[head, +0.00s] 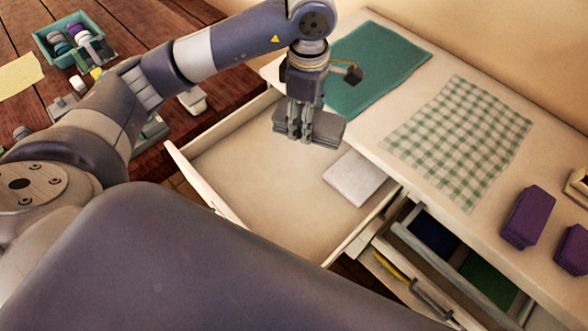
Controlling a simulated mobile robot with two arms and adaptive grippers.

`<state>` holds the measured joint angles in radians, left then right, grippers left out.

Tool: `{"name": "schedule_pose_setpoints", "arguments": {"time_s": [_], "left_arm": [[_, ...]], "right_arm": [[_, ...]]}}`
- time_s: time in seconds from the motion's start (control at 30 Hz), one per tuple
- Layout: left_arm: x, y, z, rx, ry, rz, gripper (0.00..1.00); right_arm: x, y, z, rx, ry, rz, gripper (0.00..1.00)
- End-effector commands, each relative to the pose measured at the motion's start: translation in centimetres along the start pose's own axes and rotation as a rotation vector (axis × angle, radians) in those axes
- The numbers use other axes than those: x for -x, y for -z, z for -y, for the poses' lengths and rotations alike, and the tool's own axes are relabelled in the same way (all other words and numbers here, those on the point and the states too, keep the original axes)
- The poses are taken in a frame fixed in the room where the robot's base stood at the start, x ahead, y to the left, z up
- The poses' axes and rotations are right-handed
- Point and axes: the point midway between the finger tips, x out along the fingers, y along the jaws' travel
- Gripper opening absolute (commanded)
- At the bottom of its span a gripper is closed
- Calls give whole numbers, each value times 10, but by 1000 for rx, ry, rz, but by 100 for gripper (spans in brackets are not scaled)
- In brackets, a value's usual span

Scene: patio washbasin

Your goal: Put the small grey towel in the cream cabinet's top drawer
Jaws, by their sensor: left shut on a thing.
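My left gripper (305,122) is shut on the small grey towel (328,131), which looks like a folded, flat grey bundle. It holds the towel over the pulled-out top drawer (235,165) of the cream cabinet (375,140). The fingers partly hide the towel. The towel appears to be above the drawer floor; the exact height is hard to tell. A pale folded cloth (355,178) lies in the drawer's right part, and the rest of its floor looks bare. My right gripper is not in view.
On the cabinet top lie a teal mat (378,62), a green checked cloth (460,138) and purple folded bundles (528,216). Another open drawer (405,240) at lower right holds blue and green items. A teal crate (58,28) stands on the wooden surface at upper left.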

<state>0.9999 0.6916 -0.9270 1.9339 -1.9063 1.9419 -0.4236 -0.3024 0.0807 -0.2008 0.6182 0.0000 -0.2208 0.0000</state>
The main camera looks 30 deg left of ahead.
Motion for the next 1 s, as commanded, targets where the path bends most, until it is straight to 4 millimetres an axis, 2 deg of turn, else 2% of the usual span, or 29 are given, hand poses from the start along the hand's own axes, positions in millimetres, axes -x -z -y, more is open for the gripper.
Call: {"name": "schedule_pose_setpoints", "arguments": {"time_s": [0.4, 0.8, 1.0], "left_arm": [[-49, 3, -15, 1083, 4, -1, 25], [-101, 14, -19, 2117, 4, -2, 25], [-121, 20, -18, 2505, 2, -1, 25]], "right_arm": [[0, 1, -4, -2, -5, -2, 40], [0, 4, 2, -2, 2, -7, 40], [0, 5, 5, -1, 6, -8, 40]]}}
